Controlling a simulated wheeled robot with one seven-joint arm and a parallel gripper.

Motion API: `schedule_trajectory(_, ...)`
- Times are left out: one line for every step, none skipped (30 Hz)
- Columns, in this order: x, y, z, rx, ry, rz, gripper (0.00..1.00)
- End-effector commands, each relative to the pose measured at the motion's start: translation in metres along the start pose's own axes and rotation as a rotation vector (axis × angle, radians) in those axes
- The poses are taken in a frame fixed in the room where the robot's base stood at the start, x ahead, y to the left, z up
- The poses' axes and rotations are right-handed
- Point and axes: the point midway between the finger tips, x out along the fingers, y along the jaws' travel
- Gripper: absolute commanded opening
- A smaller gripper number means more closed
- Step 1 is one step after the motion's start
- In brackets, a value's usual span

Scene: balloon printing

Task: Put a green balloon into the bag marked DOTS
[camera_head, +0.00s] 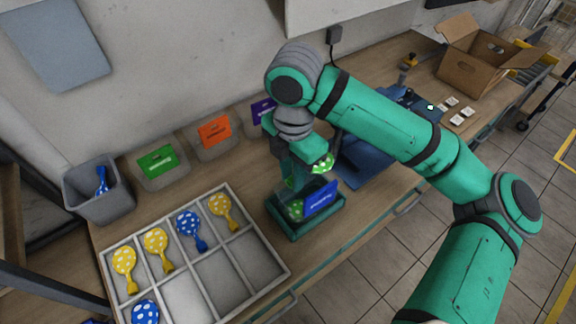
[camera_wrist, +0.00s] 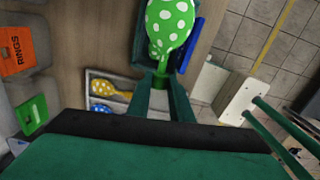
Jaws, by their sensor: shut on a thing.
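A green balloon with white dots (camera_head: 323,162) is at my gripper, above a teal open holder (camera_head: 291,234) with a tilted blue label (camera_head: 321,199). In the wrist view my gripper (camera_wrist: 162,88) is shut on the neck of this green balloon (camera_wrist: 171,22), and its round body points away from me over the holder. More green with white dots (camera_head: 295,209) shows inside the holder, behind the label. The label's writing is too small to read, so I cannot tell which holder or bag is marked DOTS.
A white divided tray (camera_head: 278,273) holds yellow and blue balloons at the front left. Along the wall stand a grey bin (camera_head: 98,206) and holders with green (camera_head: 157,162), orange (camera_head: 215,132) and purple labels; the orange one reads RINGS in the wrist view (camera_wrist: 16,50). A cardboard box (camera_head: 470,76) is far right.

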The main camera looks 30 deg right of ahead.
Motion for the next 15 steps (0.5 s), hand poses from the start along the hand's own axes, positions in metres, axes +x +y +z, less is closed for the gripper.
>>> schedule_trajectory(0.003,0.000,0.000,0.001,0.000,0.000,0.07)
schedule_trajectory(0.006,0.000,0.000,0.001,0.001,0.000,0.07)
schedule_trajectory(0.009,0.000,0.000,0.001,0.001,0.000,0.07)
schedule_trajectory(0.012,0.000,0.000,0.001,0.002,0.000,0.07)
schedule_trajectory(0.015,0.000,0.000,0.001,0.002,-0.001,0.07)
schedule_trajectory(0.019,-0.001,0.000,0.002,0.002,-0.001,0.07)
schedule_trajectory(0.022,0.000,0.000,0.002,0.001,-0.001,0.07)
schedule_trajectory(0.026,0.000,0.000,0.003,0.001,-0.001,0.07)
schedule_trajectory(0.030,0.000,0.000,0.003,0.002,0.000,0.07)
schedule_trajectory(0.033,0.000,0.000,0.003,0.002,0.000,0.07)
schedule_trajectory(0.036,-0.001,0.000,0.003,0.001,-0.001,0.07)
schedule_trajectory(0.040,-0.001,0.000,0.002,0.001,-0.001,0.07)
schedule_trajectory(0.043,0.000,0.000,0.002,0.001,0.000,0.07)
schedule_trajectory(0.046,0.000,0.000,0.002,0.001,0.000,0.07)
schedule_trajectory(0.050,0.000,0.000,0.002,0.001,-0.001,0.07)
